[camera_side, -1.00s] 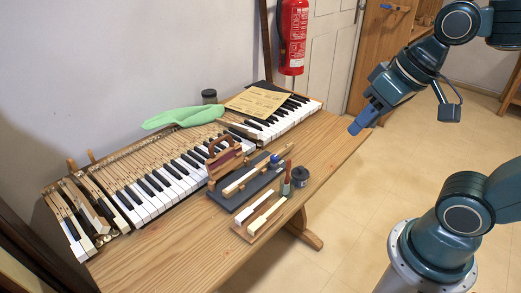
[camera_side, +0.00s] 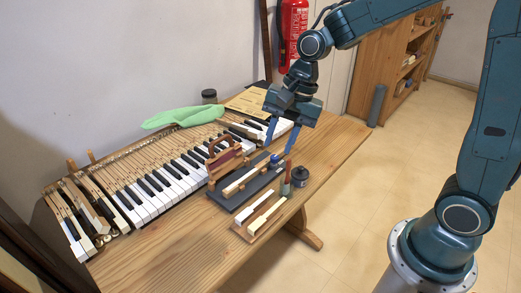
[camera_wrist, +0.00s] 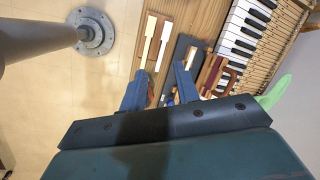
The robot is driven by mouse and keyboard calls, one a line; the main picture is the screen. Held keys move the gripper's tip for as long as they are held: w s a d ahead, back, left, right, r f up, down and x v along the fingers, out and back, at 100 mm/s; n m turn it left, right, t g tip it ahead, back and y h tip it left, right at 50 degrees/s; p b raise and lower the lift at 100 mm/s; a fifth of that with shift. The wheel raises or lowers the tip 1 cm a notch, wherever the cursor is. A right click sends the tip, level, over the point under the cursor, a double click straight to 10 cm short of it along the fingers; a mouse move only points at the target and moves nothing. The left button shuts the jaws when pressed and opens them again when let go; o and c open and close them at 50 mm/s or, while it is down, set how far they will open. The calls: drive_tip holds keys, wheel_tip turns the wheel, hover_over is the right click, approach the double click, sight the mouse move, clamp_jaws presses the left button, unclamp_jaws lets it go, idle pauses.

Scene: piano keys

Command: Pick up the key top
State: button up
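In the wrist view my gripper's fingertips (camera_wrist: 160,68) spread across the tray's near end.
A dark block (camera_side: 228,203) bearing a wooden key stick (camera_side: 240,183) lies beside the tray. A wooden clamp (camera_side: 211,168), a small bottle (camera_side: 286,186) and a dark jar (camera_side: 300,177) stand close by. The piano keyboard (camera_side: 150,205) fills the back. Bare table lies at front left.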

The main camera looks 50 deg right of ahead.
drive_tip(key=w+a+f+m+g+y, duration=0.1)
drive_tip(key=w+a+f+m, duration=0.1)
drive_tip(key=w+f+m, duration=0.3)
wheel_tip(320, 180, down, 4)
drive_tip(key=shift+a+f+m+g+y, duration=0.15)
drive_tip(key=shift+f+m+g+y, duration=0.15)
drive_tip(key=shift+m+g, duration=0.15)
drive_tip(key=shift+w, duration=0.1)
hover_over(241, 217)
drive_tip(key=d, duration=0.2)
drive_tip(key=f, duration=0.7)
drive_tip(key=shift+s+d+f, duration=0.2)
drive_tip(key=shift+f, duration=0.2)
drive_tip(key=shift+f, duration=0.15)
drive_tip(key=shift+w+x, duration=0.2)
drive_tip(key=shift+x, duration=2.25)
